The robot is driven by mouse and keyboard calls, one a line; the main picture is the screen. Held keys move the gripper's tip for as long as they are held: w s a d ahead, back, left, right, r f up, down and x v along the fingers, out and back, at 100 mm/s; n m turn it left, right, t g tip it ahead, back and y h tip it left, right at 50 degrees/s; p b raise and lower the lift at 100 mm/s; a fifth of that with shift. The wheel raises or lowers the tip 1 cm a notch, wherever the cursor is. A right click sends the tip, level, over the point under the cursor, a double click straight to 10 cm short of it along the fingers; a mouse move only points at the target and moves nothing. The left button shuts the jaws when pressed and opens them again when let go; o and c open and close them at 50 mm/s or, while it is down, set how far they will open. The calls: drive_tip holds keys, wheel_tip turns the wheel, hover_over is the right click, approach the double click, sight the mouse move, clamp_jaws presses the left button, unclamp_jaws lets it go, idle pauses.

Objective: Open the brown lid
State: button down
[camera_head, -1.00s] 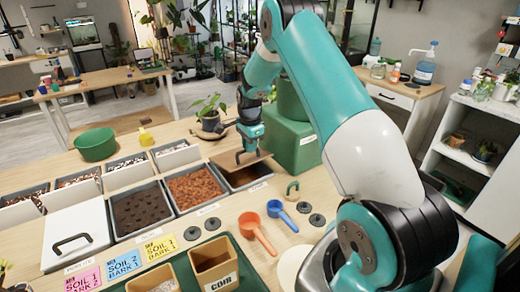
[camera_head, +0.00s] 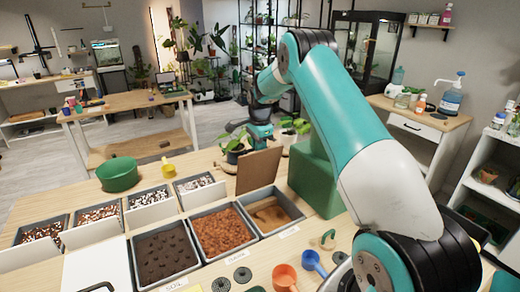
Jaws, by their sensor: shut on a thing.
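The brown lid (camera_head: 258,171) stands nearly upright at the far edge of the rightmost grey bin (camera_head: 292,226). That bin is uncovered and shows a light brown content inside. My gripper (camera_head: 262,140) is at the top of the lid, on its far side, shut on the lid. Its fingertips and the lid's handle are mostly hidden behind the lid.
A bin of reddish-brown chunks (camera_head: 220,231) and a bin of dark soil (camera_head: 164,252) stand left of the open bin. A green block (camera_head: 316,178) stands close on the right, and a potted plant (camera_head: 234,152) behind. Orange (camera_head: 285,276) and blue (camera_head: 313,262) scoops lie in front.

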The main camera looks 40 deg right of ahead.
drive_tip(key=shift+w+d+f, duration=0.1)
drive_tip(key=shift+w+f, duration=0.15)
drive_tip(key=shift+w, duration=0.35)
drive_tip(key=shift+w+f, duration=0.2)
drive_tip(key=shift+w, duration=0.35)
drive_tip(key=c, duration=1.1)
unclamp_jaws()
drive_tip(key=shift+c, duration=0.2)
drive_tip(key=shift+d+r, duration=0.1)
drive_tip(key=shift+r, duration=0.05)
drive_tip(key=shift+w+r, duration=0.1)
wheel_tip(320, 180, up, 17)
drive_tip(key=s+b, duration=0.1)
drive_tip(key=b, duration=0.1)
drive_tip(key=shift+a+r, duration=0.1)
drive_tip(key=shift+a, duration=0.1)
